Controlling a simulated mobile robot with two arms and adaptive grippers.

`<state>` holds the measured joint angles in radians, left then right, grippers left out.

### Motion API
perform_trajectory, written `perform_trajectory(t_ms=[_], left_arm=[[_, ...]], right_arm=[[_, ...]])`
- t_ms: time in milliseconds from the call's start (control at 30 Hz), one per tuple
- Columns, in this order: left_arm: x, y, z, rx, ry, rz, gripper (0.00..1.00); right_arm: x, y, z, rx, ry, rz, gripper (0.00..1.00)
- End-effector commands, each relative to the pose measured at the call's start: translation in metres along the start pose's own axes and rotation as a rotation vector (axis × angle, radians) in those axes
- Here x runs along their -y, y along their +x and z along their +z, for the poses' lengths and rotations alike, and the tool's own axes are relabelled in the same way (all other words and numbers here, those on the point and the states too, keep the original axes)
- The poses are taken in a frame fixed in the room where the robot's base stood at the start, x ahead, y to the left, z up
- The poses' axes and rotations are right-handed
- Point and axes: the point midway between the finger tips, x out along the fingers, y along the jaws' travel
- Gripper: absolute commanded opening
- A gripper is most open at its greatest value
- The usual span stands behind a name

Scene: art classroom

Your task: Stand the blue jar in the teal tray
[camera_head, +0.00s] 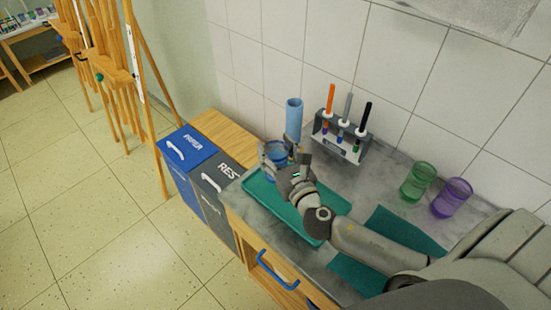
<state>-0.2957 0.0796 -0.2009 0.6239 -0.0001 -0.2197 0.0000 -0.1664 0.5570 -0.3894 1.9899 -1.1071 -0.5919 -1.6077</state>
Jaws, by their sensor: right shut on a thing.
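The blue jar (276,151) is see-through and looks upright, at the far left end of the teal tray (334,203). My right gripper (284,160) is shut on it, with its fingers around the jar's side. The gripper and wrist hide part of the jar and its base, so I cannot tell whether it touches the tray floor or hangs just above. My right arm reaches across the tray from the lower right and covers its middle. My left gripper is not in view.
A light blue cylinder (293,119) stands behind the jar, close to my gripper. A rack with markers (341,138) stands by the wall. A green jar (418,182) and a purple jar (452,197) are at right. Teal sheets (406,233) lie under my arm. Bins (188,148) stand left of the counter.

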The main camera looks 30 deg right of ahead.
Motion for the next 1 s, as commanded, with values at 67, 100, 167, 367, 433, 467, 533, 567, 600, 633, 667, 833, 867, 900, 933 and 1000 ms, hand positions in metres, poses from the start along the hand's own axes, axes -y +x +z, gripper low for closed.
perform_trajectory(t_ms=[67,100,167,367,433,467,533,567,600,633,667,833,867,900,933,1000], left_arm=[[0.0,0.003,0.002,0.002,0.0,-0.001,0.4],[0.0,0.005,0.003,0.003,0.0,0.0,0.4],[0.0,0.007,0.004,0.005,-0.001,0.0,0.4],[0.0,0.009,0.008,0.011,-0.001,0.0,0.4],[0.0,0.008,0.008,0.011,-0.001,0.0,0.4],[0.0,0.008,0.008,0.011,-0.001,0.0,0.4],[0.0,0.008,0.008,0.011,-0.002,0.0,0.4],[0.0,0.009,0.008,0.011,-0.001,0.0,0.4],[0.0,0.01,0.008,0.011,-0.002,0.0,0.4],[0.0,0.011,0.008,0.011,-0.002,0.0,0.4],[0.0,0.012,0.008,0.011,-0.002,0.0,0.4],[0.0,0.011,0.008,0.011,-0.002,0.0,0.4],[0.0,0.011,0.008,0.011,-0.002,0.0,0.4],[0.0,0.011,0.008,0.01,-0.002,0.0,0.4],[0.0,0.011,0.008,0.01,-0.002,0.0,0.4],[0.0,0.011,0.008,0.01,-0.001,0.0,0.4]], right_arm=[[0.0,0.006,-0.007,0.001,0.002,-0.001,0.27],[0.0,0.005,-0.016,-0.002,0.0,-0.002,0.27],[0.0,0.005,-0.025,-0.003,0.0,-0.001,0.27],[0.0,0.005,-0.036,0.0,0.0,0.0,0.27],[0.0,0.005,-0.035,0.0,0.0,0.0,0.27],[0.0,0.005,-0.035,0.0,0.0,0.0,0.27],[0.0,0.005,-0.035,0.0,0.0,0.0,0.27],[0.0,0.005,-0.036,0.0,0.0,0.0,0.27],[0.0,0.005,-0.037,0.0,0.0,-0.001,0.27],[0.0,0.005,-0.038,0.0,0.0,-0.001,0.27],[0.0,0.005,-0.04,0.0,0.0,-0.001,0.27],[0.0,0.004,-0.039,-0.001,0.0,-0.001,0.74],[0.0,0.004,-0.039,-0.001,0.0,-0.001,0.76],[0.0,0.004,-0.039,-0.001,0.0,-0.001,0.76],[0.0,0.004,-0.039,-0.001,0.0,-0.001,0.76],[0.0,0.004,-0.039,-0.001,0.0,-0.001,0.76]])
